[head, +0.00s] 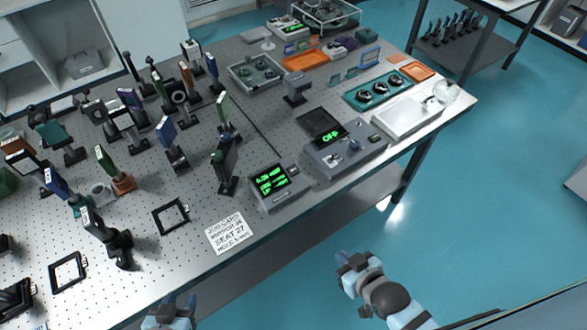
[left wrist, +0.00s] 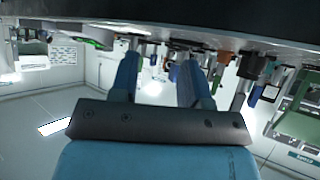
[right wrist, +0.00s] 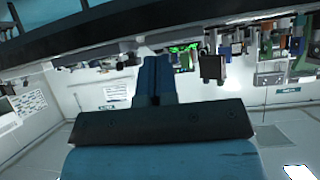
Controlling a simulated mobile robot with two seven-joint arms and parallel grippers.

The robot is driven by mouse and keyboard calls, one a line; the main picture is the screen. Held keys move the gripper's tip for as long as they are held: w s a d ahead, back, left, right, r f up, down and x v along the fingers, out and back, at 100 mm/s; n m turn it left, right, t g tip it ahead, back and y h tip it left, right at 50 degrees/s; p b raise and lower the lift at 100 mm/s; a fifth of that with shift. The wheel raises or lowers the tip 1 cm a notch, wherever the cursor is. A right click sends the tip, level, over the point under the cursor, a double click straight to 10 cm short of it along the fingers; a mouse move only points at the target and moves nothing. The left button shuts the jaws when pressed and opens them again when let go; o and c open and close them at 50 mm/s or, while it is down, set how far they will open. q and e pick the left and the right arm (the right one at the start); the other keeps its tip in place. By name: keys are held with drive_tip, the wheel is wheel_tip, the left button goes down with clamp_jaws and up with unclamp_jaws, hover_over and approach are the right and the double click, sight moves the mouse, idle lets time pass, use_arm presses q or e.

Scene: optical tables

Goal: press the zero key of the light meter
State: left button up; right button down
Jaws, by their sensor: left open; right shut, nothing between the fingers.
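A grey meter box (head: 280,187) with a green lit readout of several lines stands near the table's front edge. It looks like the light meter; its zero key is too small to make out. My left gripper (head: 178,303) is open and empty, low in front of the table edge, left of the meter in the head view. Its two fingers stand apart in the left wrist view (left wrist: 158,78). My right gripper (head: 357,262) is shut and empty, off the table's front edge, to the right of and nearer than the meter. Its fingers are together in the right wrist view (right wrist: 155,78).
A second grey box (head: 345,152) with a green "OFF" display stands right of the meter. A white card (head: 230,232) lies left of it. Several mounted optics crowd the left of the perforated table (head: 195,240). A white tray (head: 405,118) is at the right end.

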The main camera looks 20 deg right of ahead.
drive_tip(key=w+a+r+n+g+y+p, duration=0.1)
drive_tip(key=w+a+r+y, duration=0.3)
drive_tip(key=w, duration=0.4)
drive_tip(key=w+a+r+y+p, duration=0.1)
drive_tip(key=w+a+r+y, duration=0.1)
drive_tip(key=w+a+r, duration=0.4)
drive_tip(key=w+d+r+m+g+p, duration=0.1)
drive_tip(key=w+d+r, duration=0.1)
drive_tip(key=w+d, duration=0.5)
drive_tip(key=w, duration=0.4)
drive_tip(key=shift+w+r+g+p, duration=0.2)
drive_tip(key=shift+r+g+p, duration=0.1)
drive_tip(key=shift+g, duration=0.1)
drive_tip(key=shift+f, duration=0.15)
